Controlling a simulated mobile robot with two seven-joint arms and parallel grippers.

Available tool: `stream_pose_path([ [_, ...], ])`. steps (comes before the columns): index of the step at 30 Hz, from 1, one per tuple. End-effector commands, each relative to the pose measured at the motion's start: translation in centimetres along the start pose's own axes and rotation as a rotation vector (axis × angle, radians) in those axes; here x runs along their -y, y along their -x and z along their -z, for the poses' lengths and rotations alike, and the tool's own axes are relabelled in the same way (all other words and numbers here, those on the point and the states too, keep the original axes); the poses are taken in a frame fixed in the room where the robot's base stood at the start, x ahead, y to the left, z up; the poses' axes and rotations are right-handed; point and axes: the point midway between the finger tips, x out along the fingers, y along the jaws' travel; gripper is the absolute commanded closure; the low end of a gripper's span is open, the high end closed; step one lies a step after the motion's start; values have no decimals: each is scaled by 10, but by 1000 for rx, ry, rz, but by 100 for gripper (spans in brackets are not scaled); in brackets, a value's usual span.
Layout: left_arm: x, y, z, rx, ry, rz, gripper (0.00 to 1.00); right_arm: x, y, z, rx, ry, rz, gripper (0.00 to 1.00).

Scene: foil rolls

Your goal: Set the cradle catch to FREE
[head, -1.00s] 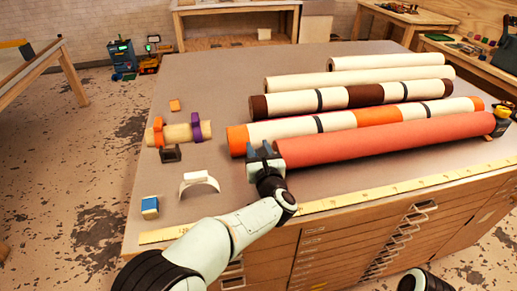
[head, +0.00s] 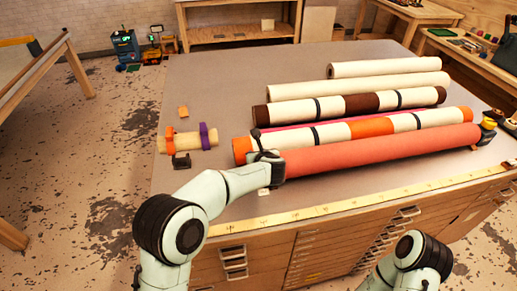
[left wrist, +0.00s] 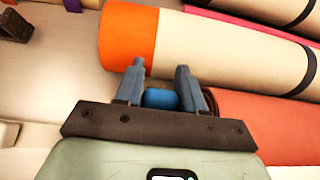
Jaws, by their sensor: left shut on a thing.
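My left gripper (head: 265,158) is at the near-left end of a long red roll (head: 385,148). In the left wrist view its two blue-grey fingers (left wrist: 160,72) are on either side of a small blue piece (left wrist: 161,99), and it is shut on that piece. The piece sits just left of the red roll's end (left wrist: 262,115). I cannot tell whether it is the cradle catch, and no FREE mark is readable. My gripper and forearm hide most of this end of the roll. My right gripper is out of view.
An orange-ended striped roll (head: 405,122) lies just behind the red one, with several pale rolls beyond. A short banded roll (head: 188,142) and a dark block (head: 181,161) lie at left. A yellow measuring strip (head: 330,209) runs along the front edge.

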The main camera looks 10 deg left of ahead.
Motion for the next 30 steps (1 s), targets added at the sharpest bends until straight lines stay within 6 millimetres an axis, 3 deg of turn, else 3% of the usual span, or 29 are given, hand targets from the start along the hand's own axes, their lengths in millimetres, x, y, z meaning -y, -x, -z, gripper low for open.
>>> stream_pose_path([
  [14,0,0,-3,-6,0,1,100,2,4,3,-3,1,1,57],
  [15,0,0,-3,-6,0,1,49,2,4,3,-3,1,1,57],
  [16,0,0,-3,-7,0,1,40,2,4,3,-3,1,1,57],
  [26,0,1,-1,-10,0,1,40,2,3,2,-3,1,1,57],
  [30,1,15,0,-11,1,3,40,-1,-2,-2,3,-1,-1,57],
])
